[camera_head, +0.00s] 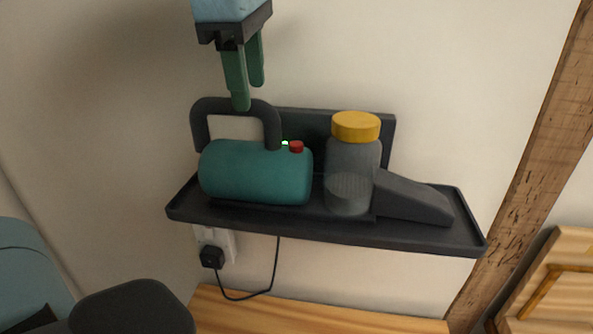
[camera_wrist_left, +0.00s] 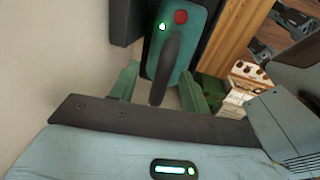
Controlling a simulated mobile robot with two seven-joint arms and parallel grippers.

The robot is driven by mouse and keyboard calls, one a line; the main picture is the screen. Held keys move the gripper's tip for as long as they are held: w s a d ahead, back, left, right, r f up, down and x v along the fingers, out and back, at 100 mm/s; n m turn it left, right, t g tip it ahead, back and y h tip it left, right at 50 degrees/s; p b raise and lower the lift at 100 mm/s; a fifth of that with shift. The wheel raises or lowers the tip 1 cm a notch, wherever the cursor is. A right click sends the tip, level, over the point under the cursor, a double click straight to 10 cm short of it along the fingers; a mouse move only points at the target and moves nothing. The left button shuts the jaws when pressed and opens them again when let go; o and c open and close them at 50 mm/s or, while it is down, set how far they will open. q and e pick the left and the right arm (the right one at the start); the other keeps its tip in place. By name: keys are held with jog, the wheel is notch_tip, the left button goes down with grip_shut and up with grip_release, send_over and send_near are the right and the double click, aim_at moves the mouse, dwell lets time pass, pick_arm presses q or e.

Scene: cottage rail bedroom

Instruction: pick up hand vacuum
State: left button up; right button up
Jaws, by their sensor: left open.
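The hand vacuum (camera_head: 256,172) has a teal body, a dark arched handle (camera_head: 237,106), a red button, a lit green light, a see-through canister with a yellow cap and a dark nozzle. It lies on a dark wall-mounted tray (camera_head: 420,236), nozzle to the right. My left gripper (camera_head: 249,94) points down from above, open, its green fingers at the handle's top. In the left wrist view the vacuum (camera_wrist_left: 185,38) shows its button and light, and the handle stands between the two fingers of the left gripper (camera_wrist_left: 160,88). Contact cannot be told. My right gripper is not in view.
A black plug (camera_head: 212,257) with a cord hanging below the tray sits in a wall socket. A wooden beam (camera_head: 530,150) stands at the right, and a wooden surface (camera_head: 320,312) lies below. The wall is close behind the tray. Space above the canister is clear.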

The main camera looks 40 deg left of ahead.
aim_at(248, 115)
pick_arm(q)
jog(key=shift+w+a+f, duration=0.1)
jog(key=shift+a+f, duration=0.05)
jog(key=shift+f, duration=0.25)
jog(key=f, duration=0.4)
jog(key=shift+a+f+p, duration=0.2)
jog(key=shift+f+p, duration=0.05)
jog(key=shift+p, duration=0.05)
jog(key=shift+f, duration=0.35)
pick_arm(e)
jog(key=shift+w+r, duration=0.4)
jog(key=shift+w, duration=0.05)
pick_arm(q)
jog(key=c, duration=1)
jog(key=shift+r, duration=0.1)
grip_shut()
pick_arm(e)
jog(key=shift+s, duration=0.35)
pick_arm(q)
jog(key=shift+w, duration=0.1)
